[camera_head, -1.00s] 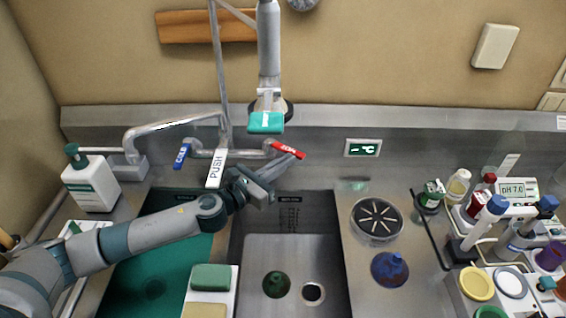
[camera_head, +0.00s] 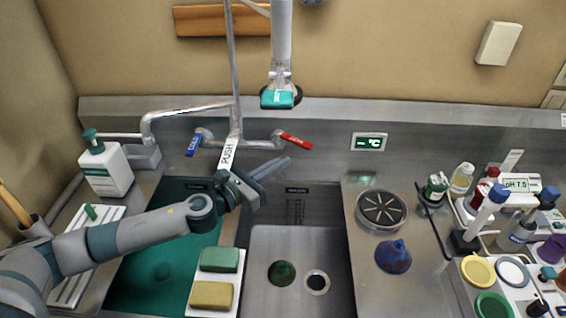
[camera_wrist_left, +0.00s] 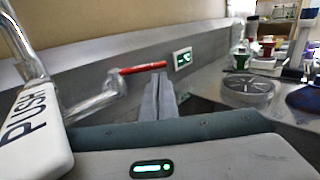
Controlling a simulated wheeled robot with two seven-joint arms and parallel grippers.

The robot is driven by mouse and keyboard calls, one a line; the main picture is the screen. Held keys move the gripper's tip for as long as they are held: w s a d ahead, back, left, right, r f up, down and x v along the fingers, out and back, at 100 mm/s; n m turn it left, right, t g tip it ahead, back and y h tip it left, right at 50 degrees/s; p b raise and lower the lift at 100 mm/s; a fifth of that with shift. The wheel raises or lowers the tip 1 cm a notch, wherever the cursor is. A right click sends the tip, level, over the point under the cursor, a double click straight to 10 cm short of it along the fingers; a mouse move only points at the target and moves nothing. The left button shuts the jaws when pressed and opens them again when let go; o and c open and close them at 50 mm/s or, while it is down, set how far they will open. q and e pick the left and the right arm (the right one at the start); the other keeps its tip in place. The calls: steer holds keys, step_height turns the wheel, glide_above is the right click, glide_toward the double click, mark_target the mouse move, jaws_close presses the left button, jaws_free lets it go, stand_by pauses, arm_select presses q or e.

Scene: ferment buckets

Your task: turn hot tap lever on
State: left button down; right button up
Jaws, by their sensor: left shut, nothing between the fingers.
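The red hot tap lever (camera_head: 297,141) sticks out to the right from the right end of the tap body, sloping slightly down in the head view. It also shows in the left wrist view (camera_wrist_left: 143,68), just beyond my fingertips. My left gripper (camera_head: 284,162) is shut and empty, its fingers pointing right, just below the lever in the head view. In the left wrist view its fingertips (camera_wrist_left: 159,84) lie under the lever; a small gap seems to separate them. The blue cold lever (camera_head: 193,144) hangs at the tap's left. My right gripper is not in view.
The white PUSH lever (camera_head: 227,154) stands close to my left wrist. A hanging sprayer (camera_head: 281,90) is above the tap. The steel sink (camera_head: 265,245) lies below, with a sponge tray at its left. A soap bottle (camera_head: 106,168) stands left; bottles crowd the right.

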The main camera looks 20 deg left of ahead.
arm_select(q)
steer(key=d+b+v, duration=0.1)
steer(key=b+v, duration=0.1)
steer(key=v, duration=0.5)
steer(key=shift+s, duration=0.6)
steer(key=shift+f, duration=0.1)
